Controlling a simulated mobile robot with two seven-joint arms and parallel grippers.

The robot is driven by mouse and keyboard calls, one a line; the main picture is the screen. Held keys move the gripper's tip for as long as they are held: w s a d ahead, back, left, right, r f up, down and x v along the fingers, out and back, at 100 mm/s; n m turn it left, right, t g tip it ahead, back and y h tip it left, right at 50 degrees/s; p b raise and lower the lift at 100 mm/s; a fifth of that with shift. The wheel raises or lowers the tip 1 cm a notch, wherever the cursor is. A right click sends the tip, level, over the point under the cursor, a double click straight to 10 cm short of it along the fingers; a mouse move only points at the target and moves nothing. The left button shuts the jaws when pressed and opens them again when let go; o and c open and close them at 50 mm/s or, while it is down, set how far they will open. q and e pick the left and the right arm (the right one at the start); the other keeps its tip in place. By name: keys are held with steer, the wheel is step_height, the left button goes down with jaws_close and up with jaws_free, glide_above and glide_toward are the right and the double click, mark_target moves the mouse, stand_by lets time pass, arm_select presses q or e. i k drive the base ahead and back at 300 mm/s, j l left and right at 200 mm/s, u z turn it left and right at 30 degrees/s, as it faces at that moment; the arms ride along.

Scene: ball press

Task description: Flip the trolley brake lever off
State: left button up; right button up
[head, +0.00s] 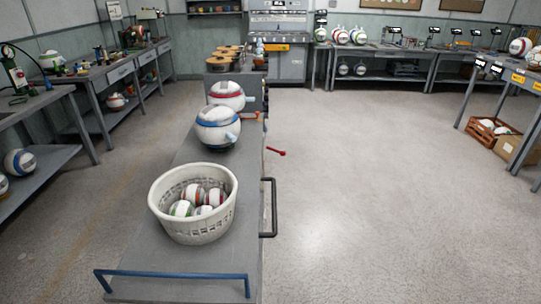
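A red lever (276,151) with a knobbed end sticks out to the right from the side of a long grey trolley (140,258). It appears to be the brake lever, and its mount is partly hidden by the trolley's edge. A dark grey handle (273,208) stands out from the same side, nearer to me. A blue rail (172,275) runs across the near end of the trolley. Neither of my grippers shows in the head view.
A white basket (193,225) of small balls stands on the trolley, with two larger balls (217,127) (227,95) behind it. Grey benches (95,80) line the left wall, and others stand at the back and right. The floor (375,185) right of the trolley is clear.

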mark_target(282, 153)
steer(key=l, duration=0.5)
steer(key=i+l, duration=0.4)
steer(key=i, duration=0.25)
steer(key=i+l+u, duration=0.1)
steer(key=i+l, duration=0.35)
steer(key=i, duration=0.2)
steer(key=i+l, duration=0.45)
steer(key=i, duration=0.2)
steer(key=i+l, duration=0.5)
steer(key=i, duration=0.15)
steer(key=j+u, duration=0.05)
